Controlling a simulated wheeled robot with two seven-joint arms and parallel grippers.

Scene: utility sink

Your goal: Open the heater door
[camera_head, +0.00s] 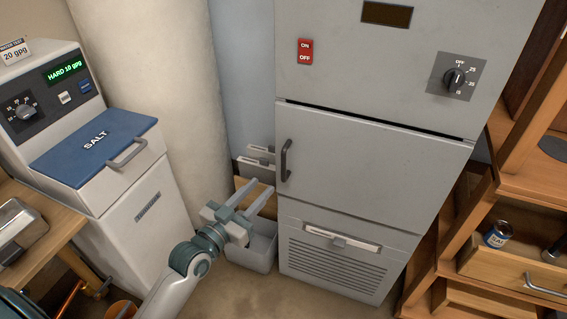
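The heater (395,70) is a tall grey cabinet in the middle of the head view, with a red ON/OFF switch (305,51), a dial (453,77) and a small dark display (387,14). Its door (365,165) is flush with the cabinet and looks shut. The door's dark vertical handle (286,160) is on its left edge. My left gripper (260,192) is open and empty, its two fingers pointing up and right. In the picture it is below and left of the handle, apart from it. My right gripper is not in view.
A water softener (130,220) with a blue SALT lid (95,147) stands at the left. A pale bin (262,250) is on the floor behind my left gripper. A wooden shelf unit (520,200) with a can (498,234) stands at the right. Some floor before the heater is clear.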

